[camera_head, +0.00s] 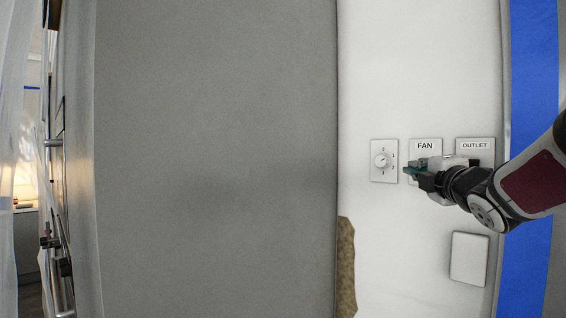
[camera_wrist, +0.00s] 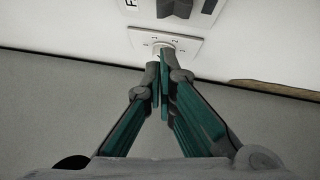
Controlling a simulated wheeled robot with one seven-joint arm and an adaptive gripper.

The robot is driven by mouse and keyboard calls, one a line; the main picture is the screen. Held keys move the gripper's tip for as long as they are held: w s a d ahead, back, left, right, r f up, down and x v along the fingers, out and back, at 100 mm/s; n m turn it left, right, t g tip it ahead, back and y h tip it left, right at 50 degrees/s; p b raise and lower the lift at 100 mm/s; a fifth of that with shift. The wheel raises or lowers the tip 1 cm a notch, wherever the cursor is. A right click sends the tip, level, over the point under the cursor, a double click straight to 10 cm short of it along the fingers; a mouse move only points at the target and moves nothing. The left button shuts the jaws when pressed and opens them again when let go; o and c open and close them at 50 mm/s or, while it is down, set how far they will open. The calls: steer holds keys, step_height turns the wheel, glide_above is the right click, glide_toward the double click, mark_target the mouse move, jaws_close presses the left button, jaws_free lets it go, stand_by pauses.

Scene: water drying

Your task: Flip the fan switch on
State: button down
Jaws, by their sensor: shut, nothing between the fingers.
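The white plate labelled FAN (camera_head: 425,147) is on the white wall, in the right half of the head view. My gripper covers much of its lower part there, so the switch cannot be made out in that view. In the wrist view, the dark switch (camera_wrist: 178,8) of the fan plate shows at the top edge, partly cut off. My gripper (camera_head: 408,172) is shut and empty, in front of the wall and pointing left in the head view.
A dial plate (camera_head: 384,173) is left of the fan plate; it also shows in the wrist view (camera_wrist: 190,46). An OUTLET plate (camera_head: 475,146) is to the right, partly behind my arm. A blank plate (camera_head: 469,259) sits lower. A wide grey panel (camera_head: 215,160) fills the left.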

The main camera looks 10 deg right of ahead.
steer(key=shift+w+d+r+p, duration=0.2)
steer(key=shift+w+d+p, duration=0.2)
steer(key=shift+w+d, duration=0.35)
steer(key=shift+w+d+r+p, duration=0.15)
steer(key=shift+w+d+p, duration=0.2)
steer(key=shift+w+d, duration=0.4)
steer(key=shift+s, duration=0.1)
steer(key=shift+d, duration=0.1)
